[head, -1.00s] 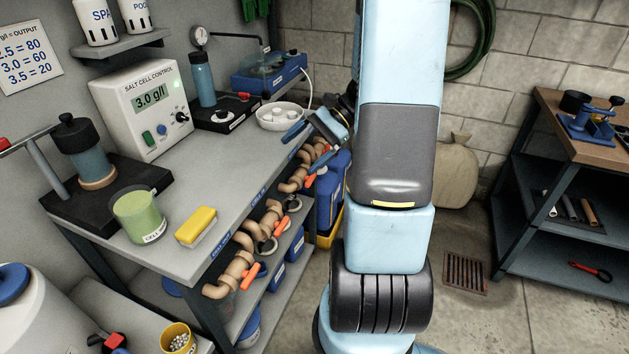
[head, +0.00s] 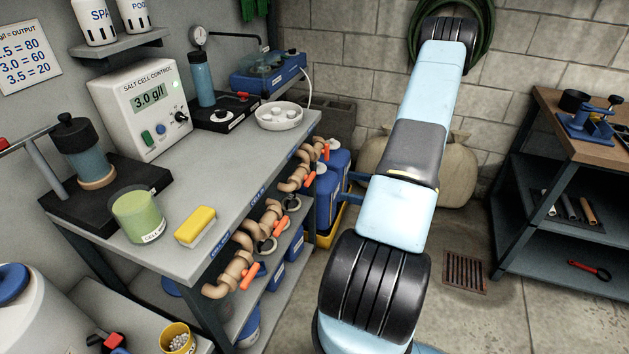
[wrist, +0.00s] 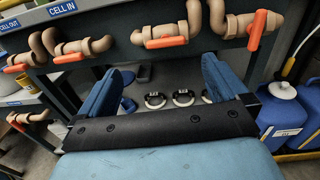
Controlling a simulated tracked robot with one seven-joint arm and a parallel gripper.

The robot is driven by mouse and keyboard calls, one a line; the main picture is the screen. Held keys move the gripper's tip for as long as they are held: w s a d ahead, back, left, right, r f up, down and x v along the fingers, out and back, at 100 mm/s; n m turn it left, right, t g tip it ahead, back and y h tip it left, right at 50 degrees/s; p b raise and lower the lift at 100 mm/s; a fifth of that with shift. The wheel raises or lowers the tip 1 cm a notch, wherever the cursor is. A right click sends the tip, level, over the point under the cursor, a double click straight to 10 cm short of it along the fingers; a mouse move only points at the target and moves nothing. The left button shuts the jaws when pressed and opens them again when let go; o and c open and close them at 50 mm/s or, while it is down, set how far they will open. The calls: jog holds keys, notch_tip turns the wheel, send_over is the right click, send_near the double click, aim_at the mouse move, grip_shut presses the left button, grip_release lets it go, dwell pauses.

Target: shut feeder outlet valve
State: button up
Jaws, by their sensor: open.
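Tan pipes with orange-handled valves run along the bench front. In the wrist view one orange handle (wrist: 166,42) lies along its pipe, above and ahead of my gripper. Another handle (wrist: 257,30) to the right stands nearly upright, across its pipe. No readable label shows which one is the feeder outlet valve. My gripper (wrist: 158,76) is open and empty, its blue fingers wide apart below the pipes and touching no handle. In the head view blue finger parts (head: 353,187) show beside my arm, right of the far valves (head: 309,181); the rest is hidden.
Valves under the CELL OUT and CELL IN labels (wrist: 66,8) are at the left. Blue containers (wrist: 283,115) stand close at the right. The bench (head: 232,180) carries a control box and a yellow sponge. Floor around the drain (head: 465,271) is clear.

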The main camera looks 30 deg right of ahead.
aim_at(313, 179)
jog(key=shift+m+t+h, duration=0.3)
jog(key=shift+m+t, duration=0.1)
jog(key=x, duration=0.8)
jog(key=f+x, duration=0.1)
jog(key=x, duration=0.4)
jog(key=shift+d+f, duration=0.1)
jog(key=c, duration=0.9)
jog(key=shift+c, duration=0.2)
